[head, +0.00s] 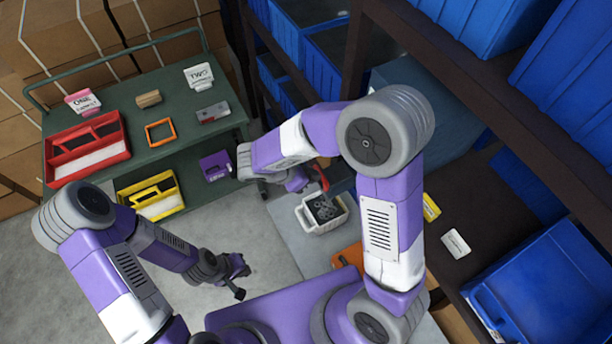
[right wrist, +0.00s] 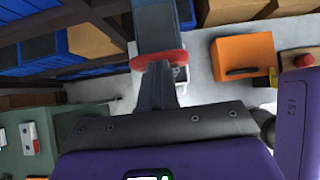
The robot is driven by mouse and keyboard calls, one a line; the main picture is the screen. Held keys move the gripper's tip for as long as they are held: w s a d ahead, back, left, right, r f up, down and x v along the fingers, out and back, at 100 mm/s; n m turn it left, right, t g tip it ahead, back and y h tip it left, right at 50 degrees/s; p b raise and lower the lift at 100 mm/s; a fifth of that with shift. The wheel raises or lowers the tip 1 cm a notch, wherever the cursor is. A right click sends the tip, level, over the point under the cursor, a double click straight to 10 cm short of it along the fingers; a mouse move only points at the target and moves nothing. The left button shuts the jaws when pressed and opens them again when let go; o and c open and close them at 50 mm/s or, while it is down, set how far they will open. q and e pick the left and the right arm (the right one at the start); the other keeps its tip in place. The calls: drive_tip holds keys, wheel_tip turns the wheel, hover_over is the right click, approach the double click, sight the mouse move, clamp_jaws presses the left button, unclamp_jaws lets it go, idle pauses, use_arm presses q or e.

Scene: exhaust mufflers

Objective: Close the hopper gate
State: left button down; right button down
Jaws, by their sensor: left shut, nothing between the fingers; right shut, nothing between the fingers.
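The red gate piece (head: 323,178) shows beside my right gripper (head: 309,183) in the head view, partly hidden by my arm. In the right wrist view the red piece (right wrist: 145,62) lies across the grey hopper chute (right wrist: 158,30), just beyond the fingertips of my right gripper (right wrist: 162,75). That gripper is shut and empty; I cannot tell whether it touches the red piece. A white bin (head: 308,222) with metal parts stands below the red piece. My left gripper (head: 240,282) is shut and empty, low over the floor, far from the hopper.
A green cart (head: 150,125) at the left carries a red tray (head: 118,158), a yellow tray (head: 172,207) and small items. A dark shelf with blue bins (head: 560,290) is at the right. An orange box (right wrist: 244,58) shows in the right wrist view. Floor around my left gripper is clear.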

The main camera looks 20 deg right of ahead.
drive_tip(key=shift+d, duration=0.8)
drive_tip(key=shift+w, duration=0.1)
drive_tip(key=a+f+v, duration=0.1)
drive_tip(key=a+v, duration=0.1)
drive_tip(key=v, duration=1.1)
drive_tip(key=shift+s+f, duration=0.2)
drive_tip(key=shift+a, duration=0.1)
